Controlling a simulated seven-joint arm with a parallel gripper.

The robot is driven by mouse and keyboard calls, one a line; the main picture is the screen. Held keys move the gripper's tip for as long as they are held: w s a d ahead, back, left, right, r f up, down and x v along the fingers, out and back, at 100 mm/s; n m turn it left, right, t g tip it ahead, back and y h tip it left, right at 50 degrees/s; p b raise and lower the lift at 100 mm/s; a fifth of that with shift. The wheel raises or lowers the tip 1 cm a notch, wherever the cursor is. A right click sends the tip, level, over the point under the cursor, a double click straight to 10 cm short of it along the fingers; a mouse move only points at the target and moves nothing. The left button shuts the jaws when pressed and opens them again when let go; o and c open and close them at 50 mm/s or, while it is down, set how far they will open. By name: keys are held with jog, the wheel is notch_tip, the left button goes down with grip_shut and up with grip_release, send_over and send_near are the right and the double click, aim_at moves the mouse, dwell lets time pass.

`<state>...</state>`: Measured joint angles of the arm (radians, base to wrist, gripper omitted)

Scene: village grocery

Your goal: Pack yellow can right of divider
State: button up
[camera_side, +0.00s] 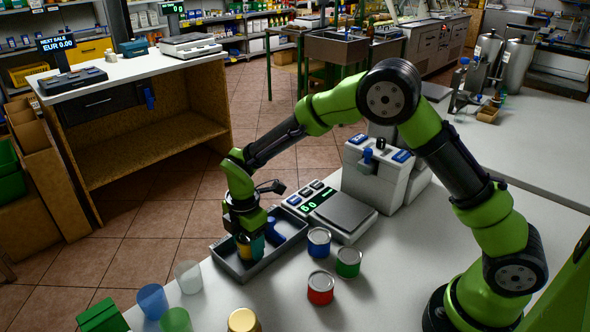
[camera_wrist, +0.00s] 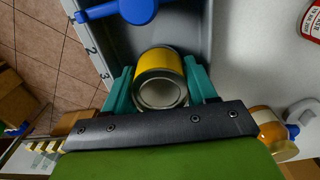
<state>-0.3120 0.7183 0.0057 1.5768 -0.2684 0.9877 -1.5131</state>
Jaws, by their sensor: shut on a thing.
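The yellow can (camera_wrist: 160,66) has a bare metal end and sits between the teal fingers of my gripper (camera_wrist: 163,88), which are shut on it. In the side view a strip of yellow (camera_side: 243,248) shows at my gripper (camera_side: 249,252), which points down into the left part of the grey tray (camera_side: 245,277). I cannot tell whether the can touches the tray floor. A blue piece with a rounded end (camera_wrist: 135,9) lies across the tray ahead of the can; it also shows in the side view (camera_side: 275,230). I cannot make out a separate divider.
Blue (camera_side: 319,242), green (camera_side: 348,262) and red (camera_side: 320,288) cans stand right of the tray. A scale (camera_side: 340,213) is behind.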

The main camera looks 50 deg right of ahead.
jog(key=shift+f, duration=0.35)
dwell(0.5)
jog(key=o, duration=1.5)
jog(key=shift+o, duration=0.2)
jog(key=shift+r, duration=4)
jog(key=shift+s+f+m, duration=0.1)
jog(key=shift+f+m, duration=0.1)
jog(key=shift+m, duration=0.6)
jog(key=s+d+r+m+t, duration=0.2)
jog(key=s+d+r+m, duration=0.1)
jog(key=s+r+m, duration=0.2)
jog(key=s+d+r+m+t+y, duration=0.1)
jog(key=s+d+r+m, duration=0.3)
jog(key=s+m, duration=0.4)
jog(key=s+d+r+m+t+y, duration=0.1)
jog(key=s+d+r+m+t, duration=0.3)
jog(key=s+r+m, duration=0.3)
jog(key=shift+s+d, duration=0.25)
jog(key=shift+s, duration=0.45)
